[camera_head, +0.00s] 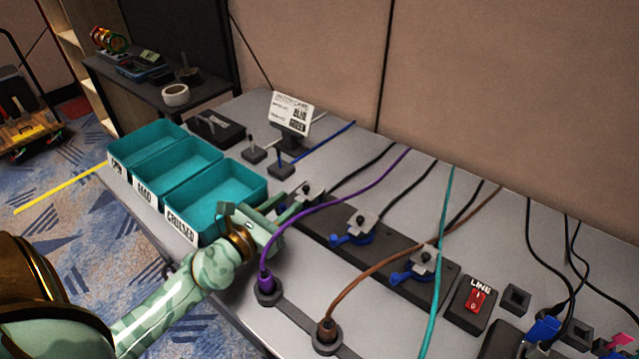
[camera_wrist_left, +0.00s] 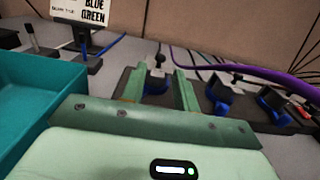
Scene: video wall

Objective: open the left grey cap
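The left grey cap (camera_head: 309,188) sits at the left end of a dark strip (camera_head: 385,244) on the table. It also shows in the left wrist view (camera_wrist_left: 158,74), between my finger tips. My left gripper (camera_head: 299,204) is open, one finger on each side of that cap. I cannot tell whether either finger touches it. The fingers hide part of the cap in the head view. A middle grey cap (camera_head: 362,222) and a right grey cap (camera_head: 425,260), each with a blue part, sit farther along the strip. My right gripper is not in view.
Teal bins (camera_head: 226,197) stand left of the strip, close to my left arm. A purple cable (camera_head: 330,201) and a brown cable (camera_head: 375,273) cross the strip from sockets in front. A teal cable (camera_head: 437,275) and a red line switch (camera_head: 479,298) are at right.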

